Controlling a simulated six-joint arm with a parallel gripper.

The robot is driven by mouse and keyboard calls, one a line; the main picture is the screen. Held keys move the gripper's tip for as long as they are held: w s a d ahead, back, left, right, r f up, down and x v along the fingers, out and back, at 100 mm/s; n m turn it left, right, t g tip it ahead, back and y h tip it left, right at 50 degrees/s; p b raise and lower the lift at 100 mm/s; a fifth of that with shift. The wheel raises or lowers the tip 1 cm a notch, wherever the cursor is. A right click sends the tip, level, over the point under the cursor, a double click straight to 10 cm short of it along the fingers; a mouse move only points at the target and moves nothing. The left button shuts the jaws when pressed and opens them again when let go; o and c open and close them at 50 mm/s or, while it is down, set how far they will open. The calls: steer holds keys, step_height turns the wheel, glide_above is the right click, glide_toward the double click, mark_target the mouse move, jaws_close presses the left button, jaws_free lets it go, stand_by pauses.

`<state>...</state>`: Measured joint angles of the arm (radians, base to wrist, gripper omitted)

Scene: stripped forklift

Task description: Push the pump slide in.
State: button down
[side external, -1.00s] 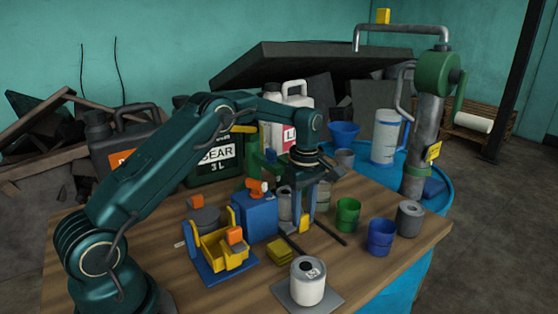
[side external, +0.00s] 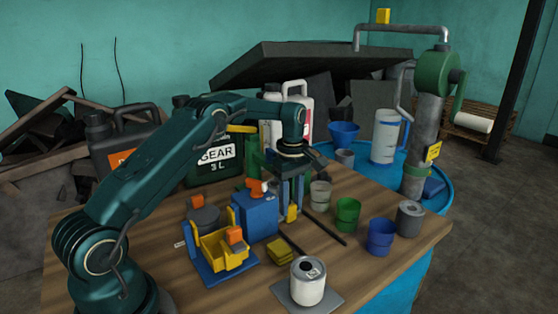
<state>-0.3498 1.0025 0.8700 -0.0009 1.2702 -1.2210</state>
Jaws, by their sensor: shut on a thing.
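My gripper (side external: 291,212) points down behind the right side of the blue box (side external: 255,217) with an orange top. It is shut on a small yellow-and-blue piece (side external: 292,213), which I take to be the pump slide. The piece is low between the fingers, near the far ends of two dark rails (side external: 325,229) lying on the table. The fingers and the blue box hide much of it, so how far in it sits cannot be told.
A grey-white cup (side external: 320,195), a green cup (side external: 347,213) and a blue cup (side external: 381,237) stand to the right. A yellow tray (side external: 222,249) and a white can (side external: 308,282) are in front. A gear oil can (side external: 215,165) stands behind.

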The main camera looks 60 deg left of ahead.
steer(key=shift+a+r, duration=0.1)
steer(key=shift+a, duration=0.25)
steer(key=c, duration=0.5)
jaws_free()
steer(key=shift+d, duration=0.1)
steer(key=shift+r, duration=2.55)
